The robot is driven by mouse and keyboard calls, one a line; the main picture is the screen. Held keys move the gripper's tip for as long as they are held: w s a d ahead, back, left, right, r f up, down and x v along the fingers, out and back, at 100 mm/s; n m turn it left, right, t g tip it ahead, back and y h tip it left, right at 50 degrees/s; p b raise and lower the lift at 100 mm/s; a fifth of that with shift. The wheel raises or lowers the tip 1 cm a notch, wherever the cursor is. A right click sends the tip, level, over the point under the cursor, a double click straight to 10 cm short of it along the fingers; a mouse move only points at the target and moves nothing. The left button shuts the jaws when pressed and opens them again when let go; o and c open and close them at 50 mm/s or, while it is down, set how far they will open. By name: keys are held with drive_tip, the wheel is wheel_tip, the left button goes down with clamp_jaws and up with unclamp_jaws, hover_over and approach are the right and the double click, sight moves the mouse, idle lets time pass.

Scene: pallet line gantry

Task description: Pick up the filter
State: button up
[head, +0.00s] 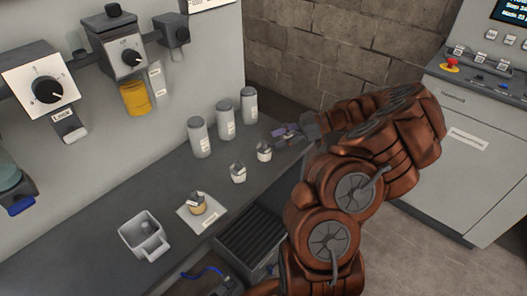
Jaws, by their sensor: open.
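My gripper (283,136) is open at the far right end of the grey bench (100,265). It points left, and its fingers look small and partly blurred. A small white piece with a grey top (264,153) stands just left of and below the fingertips, apart from them as far as I can see. A similar white piece (238,174) stands further left. A third, with a yellowish body (198,208), sits on a pale square plate (211,220) with a label. I cannot tell which piece is the filter.
Three grey canisters (224,120) stand in a row along the wall behind the small pieces. A grey square container (128,235) stands at the front left. Switch boxes (122,55) and a yellow cup (135,98) hang above. A control cabinet (460,150) stands right.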

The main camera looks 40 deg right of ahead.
sight(264, 142)
drive_tip(key=shift+w+a+p, duration=0.2)
drive_tip(key=shift+a+p, duration=0.15)
drive_tip(key=shift+a, duration=0.2)
drive_tip(key=p+x, duration=0.1)
drive_tip(key=x, duration=0.3)
drive_tip(key=shift+f+p, duration=0.1)
drive_tip(key=shift+p, duration=0.25)
clamp_jaws()
